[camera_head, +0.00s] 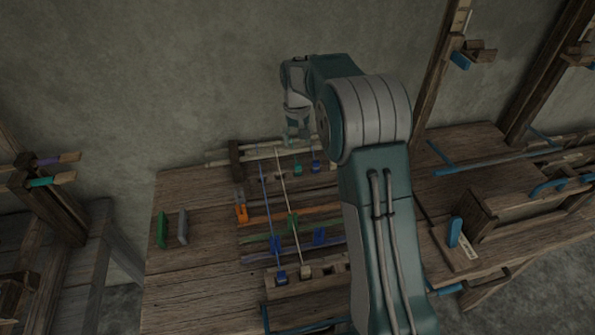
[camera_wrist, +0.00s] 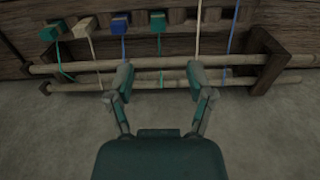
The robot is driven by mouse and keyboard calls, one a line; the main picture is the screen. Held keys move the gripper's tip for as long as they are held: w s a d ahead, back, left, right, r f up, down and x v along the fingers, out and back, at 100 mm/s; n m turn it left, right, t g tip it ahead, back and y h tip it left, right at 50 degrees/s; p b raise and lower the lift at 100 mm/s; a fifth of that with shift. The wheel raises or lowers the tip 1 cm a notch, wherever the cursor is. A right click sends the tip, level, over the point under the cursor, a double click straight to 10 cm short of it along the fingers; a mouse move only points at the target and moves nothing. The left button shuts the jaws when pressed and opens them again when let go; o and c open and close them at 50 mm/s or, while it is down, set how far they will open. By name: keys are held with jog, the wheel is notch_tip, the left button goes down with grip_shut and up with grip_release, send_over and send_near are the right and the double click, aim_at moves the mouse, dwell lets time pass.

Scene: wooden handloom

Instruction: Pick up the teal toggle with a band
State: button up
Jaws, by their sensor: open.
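Two teal toggles show in the wrist view. One (camera_wrist: 157,21) has what looks like a pale band and sits on the loom's wooden edge, ahead of the gap between my fingers; a teal cord runs from it over the rods. It also shows in the head view as a small teal block (camera_head: 297,168). The other teal toggle (camera_wrist: 50,30) is at the far left; whether it has a band is hard to tell. My gripper (camera_wrist: 160,78) is open and empty, apart from the toggles. In the head view my gripper (camera_head: 297,138) is over the loom's back edge.
A cream toggle (camera_wrist: 86,27) and a blue toggle (camera_wrist: 121,23) sit between the teal ones. Two wooden rods (camera_wrist: 75,67) cross ahead of my fingers. A dark wooden bracket (camera_wrist: 266,62) stands at the right. The table's left part (camera_head: 190,280) is mostly clear.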

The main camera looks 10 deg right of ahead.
aim_at(298, 164)
notch_tip(298, 164, down, 11)
jog(key=shift+d+r, duration=0.15)
jog(key=shift+r, duration=0.05)
jog(key=c, duration=0.8)
